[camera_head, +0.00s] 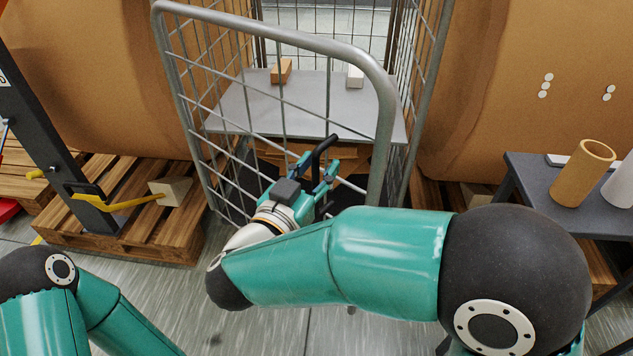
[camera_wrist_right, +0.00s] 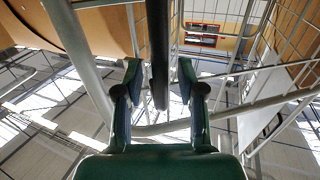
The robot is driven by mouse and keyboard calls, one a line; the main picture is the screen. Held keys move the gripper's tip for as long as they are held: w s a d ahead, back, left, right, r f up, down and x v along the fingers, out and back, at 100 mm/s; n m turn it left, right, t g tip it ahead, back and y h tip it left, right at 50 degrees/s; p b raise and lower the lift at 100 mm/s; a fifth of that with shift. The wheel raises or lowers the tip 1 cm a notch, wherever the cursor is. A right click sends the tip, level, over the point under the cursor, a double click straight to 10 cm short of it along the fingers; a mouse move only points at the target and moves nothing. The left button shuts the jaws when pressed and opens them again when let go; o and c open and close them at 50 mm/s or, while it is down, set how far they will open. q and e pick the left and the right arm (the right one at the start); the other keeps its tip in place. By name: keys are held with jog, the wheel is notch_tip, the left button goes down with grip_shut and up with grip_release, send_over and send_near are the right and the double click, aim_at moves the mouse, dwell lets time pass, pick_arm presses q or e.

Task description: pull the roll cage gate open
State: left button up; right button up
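The roll cage gate (camera_head: 283,36) is a grey tube frame with wire mesh at the front of the cage. Its right side stands nearer to me than the cage's right mesh wall (camera_head: 421,85), so it looks ajar. A black handle (camera_head: 325,147) is on the gate; it shows as a dark bar in the wrist view (camera_wrist_right: 158,45). My right gripper (camera_head: 316,172) is at the handle, and in the wrist view its fingers (camera_wrist_right: 158,85) stand either side of the bar with gaps. My left arm shows at lower left; its gripper is out of view.
Inside the cage a grey shelf (camera_head: 240,105) bears an orange box (camera_head: 281,71) and a white box (camera_head: 355,77). Large brown rolls flank the cage. A wooden pallet (camera_head: 120,225) lies left; a dark table (camera_head: 530,180) with a cardboard tube (camera_head: 583,173) stands right.

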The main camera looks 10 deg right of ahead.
aim_at(330, 123)
notch_tip(330, 123, up, 6)
jog(key=shift+r, duration=0.1)
